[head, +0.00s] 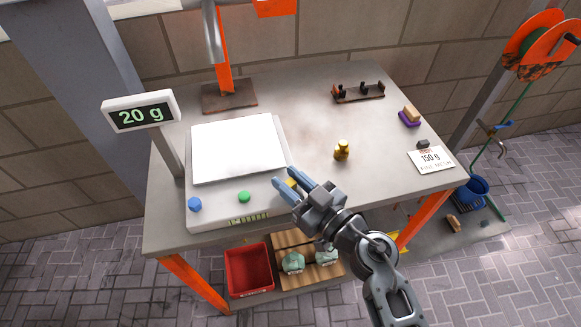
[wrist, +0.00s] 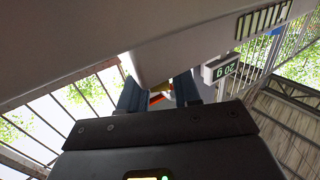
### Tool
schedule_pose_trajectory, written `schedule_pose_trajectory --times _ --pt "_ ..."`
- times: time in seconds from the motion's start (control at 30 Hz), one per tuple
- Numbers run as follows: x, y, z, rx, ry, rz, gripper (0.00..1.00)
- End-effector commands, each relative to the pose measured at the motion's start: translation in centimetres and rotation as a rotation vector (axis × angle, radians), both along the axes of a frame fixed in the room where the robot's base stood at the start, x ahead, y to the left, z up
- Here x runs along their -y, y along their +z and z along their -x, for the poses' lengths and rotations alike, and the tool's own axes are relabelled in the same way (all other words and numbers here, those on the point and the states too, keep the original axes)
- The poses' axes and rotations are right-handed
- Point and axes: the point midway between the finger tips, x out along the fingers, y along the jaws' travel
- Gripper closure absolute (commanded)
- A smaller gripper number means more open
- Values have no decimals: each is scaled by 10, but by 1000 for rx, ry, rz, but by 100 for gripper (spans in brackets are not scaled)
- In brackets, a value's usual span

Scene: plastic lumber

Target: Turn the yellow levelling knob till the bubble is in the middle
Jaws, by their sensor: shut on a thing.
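The yellow levelling knob (head: 291,183) is at the right front corner of the white scale (head: 205,215), mostly hidden by my fingers. My gripper (head: 283,177) is shut on it, with one blue finger on each side. The wrist view shows the two fingers (wrist: 159,95) close under the scale's edge, with the knob's outline unclear between them. The yellow-green level vial (head: 249,218) is on the scale's front edge, with dark marks across it. The bubble is too small to make out. A blue knob (head: 195,205) and a green knob (head: 244,197) sit further left.
The display (head: 139,114) reads 20 g, and the scale's plate (head: 238,147) is empty. A brass weight (head: 342,150) and a 150 g card (head: 431,159) stand right on the table (head: 305,95). A red bin (head: 249,270) is below. The table's middle is clear.

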Motion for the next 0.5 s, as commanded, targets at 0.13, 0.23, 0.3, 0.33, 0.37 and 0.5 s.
schedule_pose_trajectory --times 0.13,0.23,0.3,0.33,0.37,0.5 --pt "-2 7 0 3 -108 -3 98" --pt "-1 4 0 5 -188 -5 98" --pt "-2 2 0 5 -240 -5 98" --pt "-1 1 -1 7 -262 -3 98" --pt "-1 0 -1 7 -282 -4 98" --pt "-1 -2 -1 8 -367 -5 98"
